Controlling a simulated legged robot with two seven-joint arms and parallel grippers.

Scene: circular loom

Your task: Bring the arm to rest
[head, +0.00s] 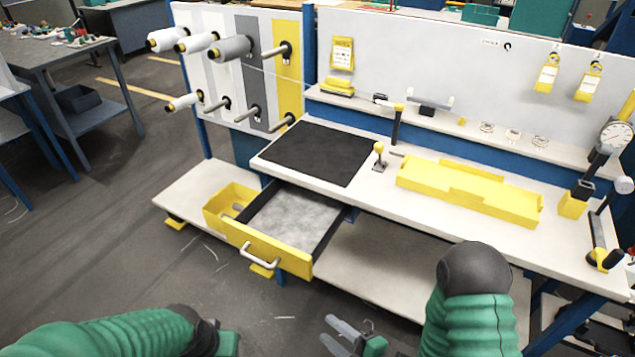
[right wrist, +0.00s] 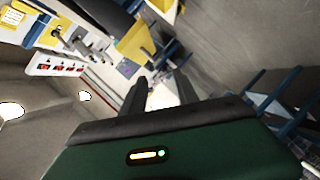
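My right arm comes up from the bottom of the head view, with its green sleeve and dark elbow in front of the bench. My right gripper (head: 330,328) is low in the picture, in front of the bench and clear of it. Its two grey fingers are apart with nothing between them. The right wrist view also shows the two dark fingers (right wrist: 160,88) apart and empty. My left arm lies along the bottom left of the head view. Only a green part of the left gripper (head: 228,343) shows at the bottom edge; its fingers are hidden.
The workbench (head: 375,205) has an open drawer (head: 278,258) with a yellow front, sticking out towards me. A yellow tray (head: 465,190) and a black mat (head: 318,152) lie on top. Spools (head: 232,48) hang on a panel at left. The floor left of the bench is clear.

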